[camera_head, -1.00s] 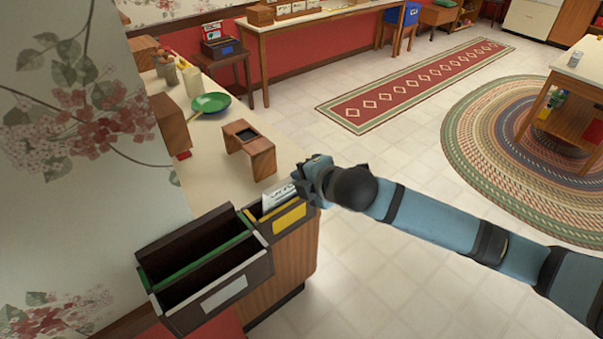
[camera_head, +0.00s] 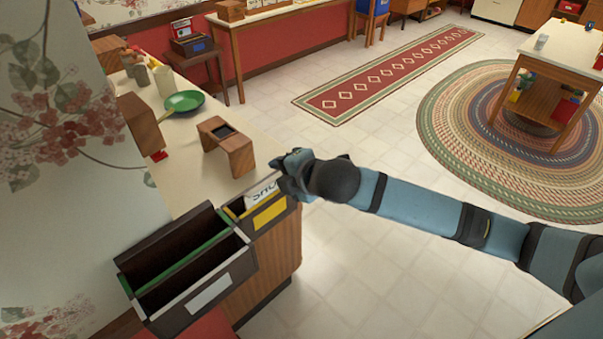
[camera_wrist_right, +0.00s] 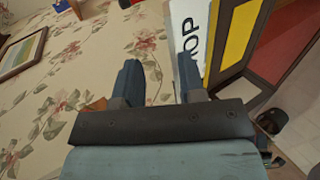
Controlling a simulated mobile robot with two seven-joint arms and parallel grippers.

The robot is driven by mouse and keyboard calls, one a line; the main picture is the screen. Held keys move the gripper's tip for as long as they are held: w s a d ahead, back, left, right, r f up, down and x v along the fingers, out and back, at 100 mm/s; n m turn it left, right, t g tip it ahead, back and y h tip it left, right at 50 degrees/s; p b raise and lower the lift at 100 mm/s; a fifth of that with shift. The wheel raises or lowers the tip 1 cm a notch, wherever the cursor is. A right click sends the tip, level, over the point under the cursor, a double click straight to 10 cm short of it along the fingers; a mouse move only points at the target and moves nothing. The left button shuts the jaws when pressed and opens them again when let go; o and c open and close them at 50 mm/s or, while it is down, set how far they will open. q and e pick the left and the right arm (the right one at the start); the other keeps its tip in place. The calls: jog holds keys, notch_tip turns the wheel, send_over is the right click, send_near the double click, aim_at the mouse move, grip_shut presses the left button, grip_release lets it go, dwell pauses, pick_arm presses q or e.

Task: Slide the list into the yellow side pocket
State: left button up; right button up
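The list is a white sheet (camera_head: 262,192) with large dark letters, only partly readable. It stands in the small dark side pocket with the yellow front (camera_head: 269,214), its upper part above the rim and its lower part hidden. My right gripper (camera_head: 288,170) is at the pocket's far right corner, close to the list. In the right wrist view its two fingers (camera_wrist_right: 160,78) are spread with nothing between them. There the list (camera_wrist_right: 190,28) is just beyond the right finger, beside the yellow panel (camera_wrist_right: 239,35). I cannot tell whether they touch. My left gripper is out of view.
A larger dark double pocket holder (camera_head: 190,265) with a green edge adjoins the yellow one. On the counter are a wooden stand (camera_head: 227,146), a green pan (camera_head: 184,102) and a wooden block (camera_head: 142,123). Open floor lies to the right.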

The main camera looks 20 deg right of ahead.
jog(key=b+v, duration=0.1)
jog(key=v, duration=1.1)
jog(key=shift+s+r, duration=0.15)
jog(key=shift+s, duration=0.15)
jog(key=s+a+f+m+y, duration=0.1)
jog(key=a+f+m, duration=0.1)
jog(key=f+m, duration=0.5)
jog(key=a+f+m, duration=0.2)
jog(key=f+m, duration=0.2)
jog(key=f, duration=0.7)
jog(key=s+d+f+m+h, duration=0.1)
jog(key=s+f+m+h, duration=0.1)
jog(key=s+f+m, duration=0.6)
jog(key=s+f, duration=0.4)
jog(key=f, duration=0.4)
jog(key=shift+d, duration=0.4)
jog(key=shift+d+r, duration=0.1)
